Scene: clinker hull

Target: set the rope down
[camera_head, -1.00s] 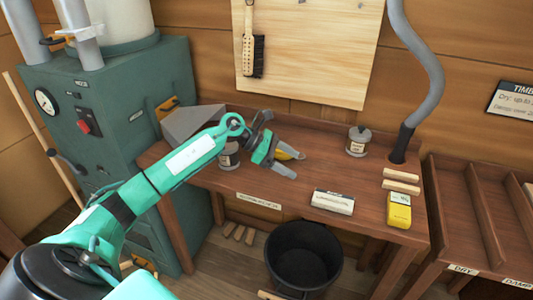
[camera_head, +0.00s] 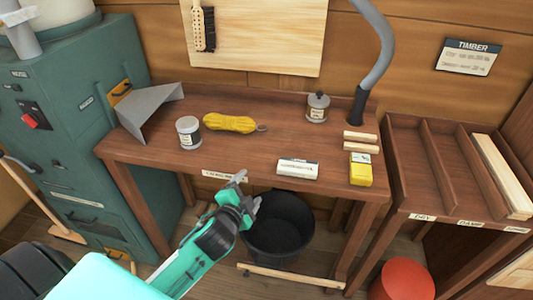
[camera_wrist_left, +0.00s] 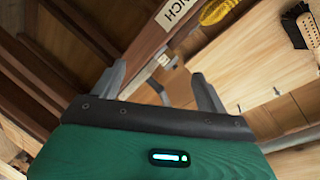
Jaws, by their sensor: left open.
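The rope (camera_head: 229,123) is a yellow coiled bundle lying on the wooden bench (camera_head: 250,150), between a grey-lidded can and a small jar. Part of it also shows at the top of the left wrist view (camera_wrist_left: 214,11). My left gripper (camera_head: 243,187) is open and empty, in front of the bench's front edge, below the rope and apart from it. Its two fingers (camera_wrist_left: 160,85) show spread with nothing between them in the left wrist view. My right gripper is in neither view.
A can (camera_head: 189,134), a jar (camera_head: 317,108), a white block (camera_head: 298,168) and a yellow box (camera_head: 361,170) stand on the bench. A grey metal scoop (camera_head: 150,108) sits at its left. A black bucket (camera_head: 280,232) stands below. A timber rack (camera_head: 455,170) is at right.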

